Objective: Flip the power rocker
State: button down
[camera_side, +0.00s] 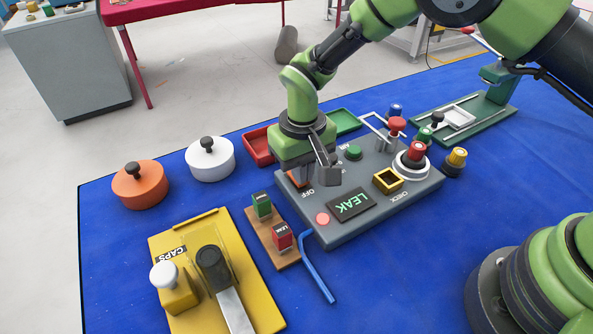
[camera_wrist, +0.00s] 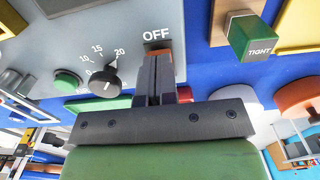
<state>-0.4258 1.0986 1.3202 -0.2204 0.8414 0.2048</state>
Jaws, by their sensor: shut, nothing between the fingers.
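The power rocker (camera_side: 296,179) is a small orange-red switch at the left edge of the grey control panel (camera_side: 375,215), beside the word OFF. In the wrist view the rocker (camera_wrist: 158,46) shows just under OFF, partly hidden behind my fingertips. My gripper (camera_side: 329,182) is shut and empty, with its fingers pointing down over the panel by the rocker. In the wrist view the shut fingertips (camera_wrist: 158,58) overlap the rocker; I cannot tell whether they touch it. Which way the rocker is tilted is not clear. The panel's display (camera_side: 350,204) reads LEAK in green.
The panel also bears a green button (camera_side: 354,152), a pink button (camera_side: 322,219), a yellow-rimmed square socket (camera_side: 387,180) and a red-topped cylinder (camera_side: 417,151). A wooden board with green and red blocks (camera_side: 267,236) and a blue bar (camera_side: 315,266) lie in front. Orange (camera_side: 140,187) and white (camera_side: 210,160) lidded discs stand left.

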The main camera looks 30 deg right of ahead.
jog(key=shift+f, duration=0.15)
jog(key=shift+r, duration=3.55)
